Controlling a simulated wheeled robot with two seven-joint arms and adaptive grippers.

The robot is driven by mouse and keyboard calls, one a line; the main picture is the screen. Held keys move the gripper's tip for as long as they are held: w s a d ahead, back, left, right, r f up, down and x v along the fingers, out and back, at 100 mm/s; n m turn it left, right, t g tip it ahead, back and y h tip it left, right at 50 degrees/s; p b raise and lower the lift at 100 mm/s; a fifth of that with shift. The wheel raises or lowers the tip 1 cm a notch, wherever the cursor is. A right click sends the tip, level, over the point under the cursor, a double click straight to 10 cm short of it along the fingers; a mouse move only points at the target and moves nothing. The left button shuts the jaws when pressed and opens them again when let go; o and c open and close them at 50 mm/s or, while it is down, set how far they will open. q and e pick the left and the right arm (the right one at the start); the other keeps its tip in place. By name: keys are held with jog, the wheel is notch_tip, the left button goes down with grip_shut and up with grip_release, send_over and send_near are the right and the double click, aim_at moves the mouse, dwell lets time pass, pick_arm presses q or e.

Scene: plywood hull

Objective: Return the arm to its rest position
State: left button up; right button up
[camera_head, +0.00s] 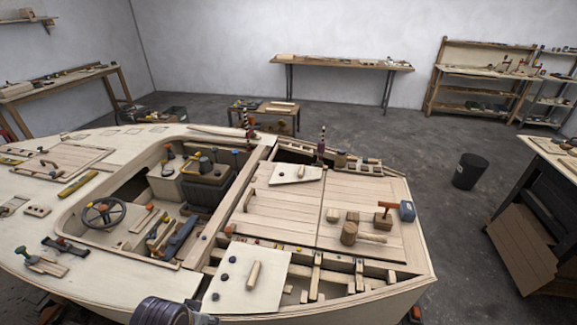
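Neither my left gripper nor my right gripper can be made out in the head view, so whether they are open or hold anything is hidden. The plywood hull (130,283) fills the lower left and middle of the view. Its open cockpit has a steering wheel (103,213). A planked hatch deck (283,215) lies to the right of the cockpit. A wooden mallet (350,233) and a blue-headed tool (407,211) lie on that deck.
A pale panel (232,291) with a wooden handle lies at the hull's near edge. A dark bin (469,171) stands on the floor to the right. A workbench (550,153) is at the far right.

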pick_arm(q)
jog(key=s+f+g, duration=0.1)
jog(key=s+f, duration=0.2)
jog(key=f, duration=3.2)
jog(key=s+a+f, duration=0.2)
jog(key=s+f, duration=0.7)
jog(key=s, duration=0.2)
jog(key=s+a+f+g+b, duration=0.1)
jog(key=s+a+f, duration=0.1)
jog(key=s+f, duration=0.8)
jog(key=shift+s+f+g+b, duration=0.3)
jog(key=shift+s, duration=0.25)
